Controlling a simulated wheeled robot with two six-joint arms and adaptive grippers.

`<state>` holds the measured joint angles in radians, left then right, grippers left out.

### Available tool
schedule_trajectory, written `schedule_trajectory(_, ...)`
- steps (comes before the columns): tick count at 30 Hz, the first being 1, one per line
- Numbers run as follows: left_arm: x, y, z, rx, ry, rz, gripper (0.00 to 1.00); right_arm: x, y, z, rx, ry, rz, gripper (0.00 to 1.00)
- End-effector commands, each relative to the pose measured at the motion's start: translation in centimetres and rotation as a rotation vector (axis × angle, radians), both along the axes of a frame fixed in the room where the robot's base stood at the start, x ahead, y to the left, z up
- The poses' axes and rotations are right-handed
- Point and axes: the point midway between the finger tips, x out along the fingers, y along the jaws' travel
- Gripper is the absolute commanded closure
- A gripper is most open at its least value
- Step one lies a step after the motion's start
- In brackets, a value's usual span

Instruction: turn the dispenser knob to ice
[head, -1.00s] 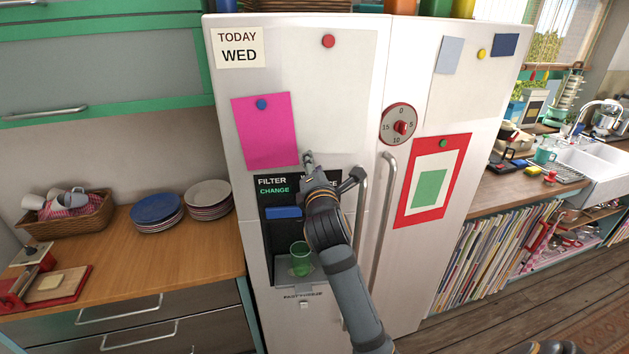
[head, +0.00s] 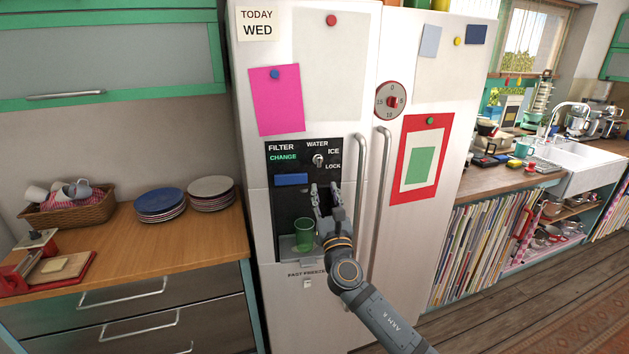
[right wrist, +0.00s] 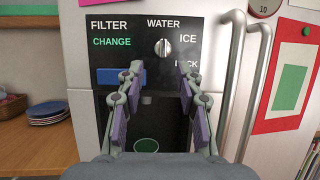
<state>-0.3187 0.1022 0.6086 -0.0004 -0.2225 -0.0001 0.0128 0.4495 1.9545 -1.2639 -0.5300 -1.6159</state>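The dispenser knob (head: 319,159) is a small silver dial on the black dispenser panel, among the labels WATER, ICE and LOCK. In the right wrist view the knob (right wrist: 163,47) stands upright, its handle in line with WATER. My right gripper (head: 325,190) is open and empty, below the knob in the head view. In the right wrist view its two fingers (right wrist: 161,76) are spread, with the knob above and between the tips, not touched. My left gripper is not in view.
A green cup (head: 303,234) stands in the dispenser recess, close to my right gripper. A blue bar (head: 291,179) is left of the knob. Two vertical fridge handles (head: 359,200) stick out at the right. A plate stack (head: 160,204) is on the left counter.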

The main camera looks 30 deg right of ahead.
Motion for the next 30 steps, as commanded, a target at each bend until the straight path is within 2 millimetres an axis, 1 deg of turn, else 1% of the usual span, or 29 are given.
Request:
schedule_trajectory(2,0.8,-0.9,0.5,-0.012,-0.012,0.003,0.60,0.5,-0.2,0.6,0.002,-0.002,-0.001,0.64)
schedule_trajectory(5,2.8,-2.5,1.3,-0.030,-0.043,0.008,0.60,1.9,-0.8,1.5,0.006,-0.003,-0.003,0.64)
schedule_trajectory(6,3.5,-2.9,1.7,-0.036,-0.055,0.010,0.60,2.6,-1.1,1.9,0.006,-0.004,-0.001,0.64)
schedule_trajectory(9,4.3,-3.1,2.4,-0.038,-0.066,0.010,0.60,4.5,-1.9,2.8,0.006,-0.004,-0.002,0.64)
schedule_trajectory(11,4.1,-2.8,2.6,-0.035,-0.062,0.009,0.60,5.6,-2.4,3.2,0.008,-0.004,-0.003,0.64)
schedule_trajectory(15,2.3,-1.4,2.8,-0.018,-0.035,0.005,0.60,7.6,-3.2,3.9,0.007,-0.003,-0.002,0.64)
schedule_trajectory(19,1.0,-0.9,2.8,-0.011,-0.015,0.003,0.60,8.6,-3.6,4.2,0.008,-0.002,-0.001,0.64)
schedule_trajectory(23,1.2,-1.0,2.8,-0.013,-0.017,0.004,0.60,8.8,-3.7,4.2,0.008,-0.001,-0.001,0.64)
schedule_trajectory(28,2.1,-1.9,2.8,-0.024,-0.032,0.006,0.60,8.8,-3.7,4.2,0.007,-0.002,0.000,0.64)
schedule_trajectory(30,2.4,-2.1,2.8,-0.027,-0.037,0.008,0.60,8.8,-3.7,4.2,0.008,-0.002,-0.001,0.74)
